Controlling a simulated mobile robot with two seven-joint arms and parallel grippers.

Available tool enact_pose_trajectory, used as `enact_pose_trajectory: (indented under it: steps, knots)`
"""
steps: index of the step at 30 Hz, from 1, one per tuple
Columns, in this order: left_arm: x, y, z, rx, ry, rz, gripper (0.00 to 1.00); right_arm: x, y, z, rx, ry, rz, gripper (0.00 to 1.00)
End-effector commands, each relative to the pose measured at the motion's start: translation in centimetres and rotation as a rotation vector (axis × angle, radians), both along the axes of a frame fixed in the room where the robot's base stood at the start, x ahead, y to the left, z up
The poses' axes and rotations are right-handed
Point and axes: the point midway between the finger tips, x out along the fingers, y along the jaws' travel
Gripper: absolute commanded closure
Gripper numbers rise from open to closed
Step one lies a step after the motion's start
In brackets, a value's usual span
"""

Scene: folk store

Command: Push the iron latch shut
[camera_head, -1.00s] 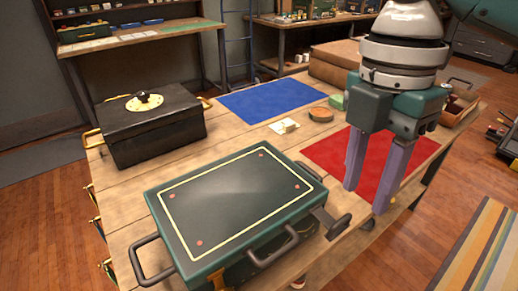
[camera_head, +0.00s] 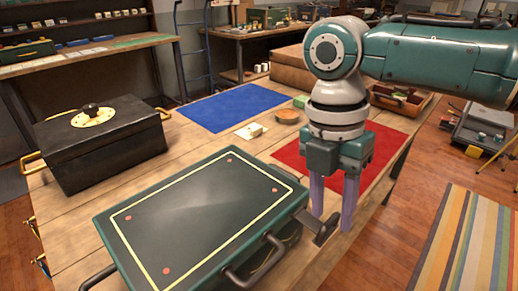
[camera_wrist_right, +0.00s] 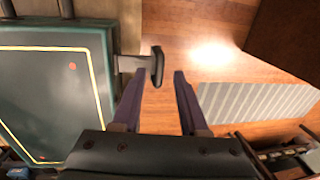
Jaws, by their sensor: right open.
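The iron latch (camera_head: 325,229) is a dark bar with a wide end plate, sticking out from the right side of a dark green case (camera_head: 205,212) with a yellow border line. It also shows in the right wrist view (camera_wrist_right: 156,66). My right gripper (camera_head: 333,217) points down at the latch, with purple fingers open and empty. In the wrist view its fingertips (camera_wrist_right: 160,78) lie close to the latch's end plate, the left one nearest. I cannot tell whether they touch. My left gripper is not in view.
The case stands on a wooden table (camera_head: 70,220) with dark handles (camera_head: 258,270). A black box (camera_head: 100,150) stands behind left. Open floor lies right of the table.

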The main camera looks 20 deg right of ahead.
Motion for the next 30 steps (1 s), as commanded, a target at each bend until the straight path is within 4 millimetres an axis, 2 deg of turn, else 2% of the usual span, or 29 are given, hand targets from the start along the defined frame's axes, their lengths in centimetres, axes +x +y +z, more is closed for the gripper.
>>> enact_pose_trajectory:
  steps: [8,18,20,30]
  knots:
    - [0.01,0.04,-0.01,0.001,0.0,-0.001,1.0,-0.02,0.0,-0.22,0.0,-0.001,0.0,0.56]
    - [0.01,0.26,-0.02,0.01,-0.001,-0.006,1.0,-0.03,0.01,-0.2,0.0,0.0,0.0,0.95]
    - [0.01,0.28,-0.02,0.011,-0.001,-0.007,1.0,-0.02,0.01,-0.19,0.0,0.0,0.0,1.0]
    - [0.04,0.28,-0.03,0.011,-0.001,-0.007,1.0,-0.04,-0.01,-0.19,0.0,0.0,0.0,1.0]
